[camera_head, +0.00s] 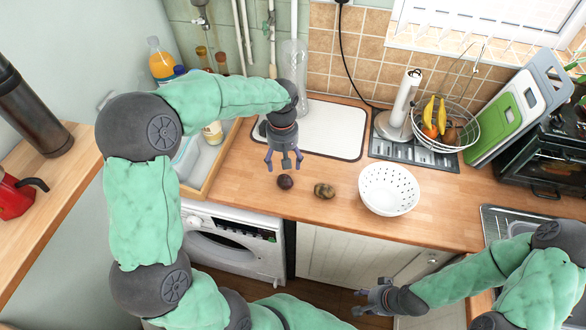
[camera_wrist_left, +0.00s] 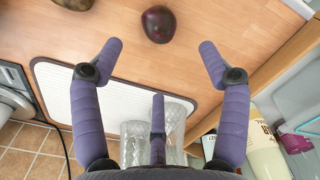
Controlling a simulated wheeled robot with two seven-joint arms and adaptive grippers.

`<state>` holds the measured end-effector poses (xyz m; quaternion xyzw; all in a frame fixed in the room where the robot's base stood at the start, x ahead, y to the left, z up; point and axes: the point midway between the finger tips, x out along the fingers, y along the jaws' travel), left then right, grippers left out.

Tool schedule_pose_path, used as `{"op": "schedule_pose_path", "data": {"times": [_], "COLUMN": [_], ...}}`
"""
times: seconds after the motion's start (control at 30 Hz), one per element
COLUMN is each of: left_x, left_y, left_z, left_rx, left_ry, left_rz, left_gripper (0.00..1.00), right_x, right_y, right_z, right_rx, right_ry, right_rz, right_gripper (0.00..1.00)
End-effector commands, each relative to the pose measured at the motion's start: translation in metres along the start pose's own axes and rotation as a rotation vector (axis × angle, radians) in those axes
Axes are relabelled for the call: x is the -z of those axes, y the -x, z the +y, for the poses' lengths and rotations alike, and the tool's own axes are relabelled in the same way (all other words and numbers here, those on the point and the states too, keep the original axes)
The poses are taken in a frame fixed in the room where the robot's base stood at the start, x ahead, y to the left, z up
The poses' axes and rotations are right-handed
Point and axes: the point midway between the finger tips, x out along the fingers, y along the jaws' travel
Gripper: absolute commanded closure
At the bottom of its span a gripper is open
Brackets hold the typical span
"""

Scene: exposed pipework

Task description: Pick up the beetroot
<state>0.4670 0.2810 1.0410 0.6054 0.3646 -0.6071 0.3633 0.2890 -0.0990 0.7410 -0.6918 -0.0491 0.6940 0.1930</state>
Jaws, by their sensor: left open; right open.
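The beetroot (camera_head: 285,182) is small, round and dark purple, and lies on the wooden counter. In the left wrist view the beetroot (camera_wrist_left: 158,24) shows near the top, beyond and between my spread fingers. My left gripper (camera_head: 284,160) is open and empty above the counter, just behind the beetroot and apart from it. Its purple fingers (camera_wrist_left: 155,75) fill the left wrist view. My right gripper (camera_head: 372,298) is open and empty, low in front of the counter's edge at the lower right.
A brown potato-like item (camera_head: 324,190) lies right of the beetroot, with a white colander (camera_head: 389,189) beyond it. A white board (camera_head: 335,130) lies behind. A tray with bottles (camera_head: 205,187) stands left. Bare counter lies in front of the beetroot.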

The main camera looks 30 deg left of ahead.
Motion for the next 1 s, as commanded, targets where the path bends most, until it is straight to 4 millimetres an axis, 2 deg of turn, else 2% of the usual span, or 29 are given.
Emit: {"op": "schedule_pose_path", "data": {"times": [0.17, 0.43, 0.77, 1.0], "left_x": [0.0, -0.001, -0.003, -0.005], "left_y": [-0.011, -0.049, -0.069, -0.102], "left_z": [-0.001, -0.001, -0.003, -0.007], "left_rx": [0.002, 0.001, 0.002, 0.001], "left_ry": [0.0, 0.0, -0.001, 0.0], "left_rz": [-0.001, -0.001, -0.002, -0.002], "left_gripper": [0.24, 0.24, 0.24, 0.24], "right_x": [0.0, 0.0, 0.0, 0.001], "right_y": [-0.003, -0.01, -0.014, -0.023], "right_z": [0.001, 0.004, 0.005, 0.008], "right_rx": [0.0, 0.0, 0.0, 0.0], "right_ry": [0.0, 0.0, 0.0, 0.0], "right_rz": [-0.001, -0.001, -0.001, -0.001], "right_gripper": [0.56, 0.56, 0.56, 0.56]}}
